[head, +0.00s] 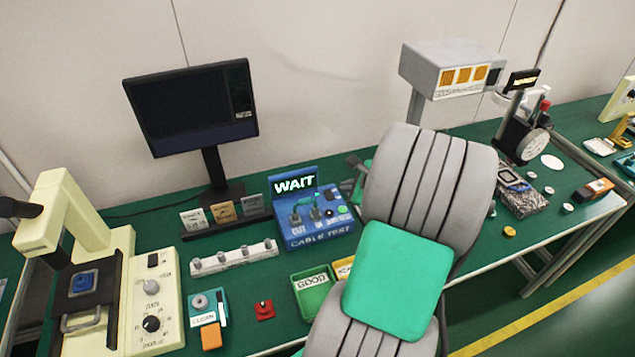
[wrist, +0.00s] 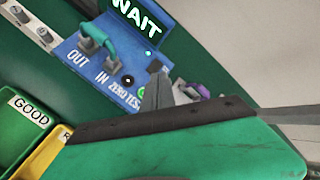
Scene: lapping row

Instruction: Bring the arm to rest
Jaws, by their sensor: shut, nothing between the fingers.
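My arm, with grey ribbed links and a green panel, rises through the middle of the head view, in front of the bench. My gripper (wrist: 157,75) shows in the wrist view as grey fingers that are shut with nothing between them. The fingers point toward the blue cable test box (head: 312,228), near its right side; I cannot tell how far apart they are. The box also shows in the wrist view (wrist: 85,65). Its screen reads WAIT, and a teal cable loops between plugs on its face. In the head view my arm hides most of my gripper.
A green GOOD tray (head: 313,293) and a yellow tray (head: 343,268) sit by my arm. A monitor (head: 190,108) stands behind, a cream machine (head: 95,270) at left. At right are a grey box on a post (head: 447,68) and a dial gauge (head: 533,145).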

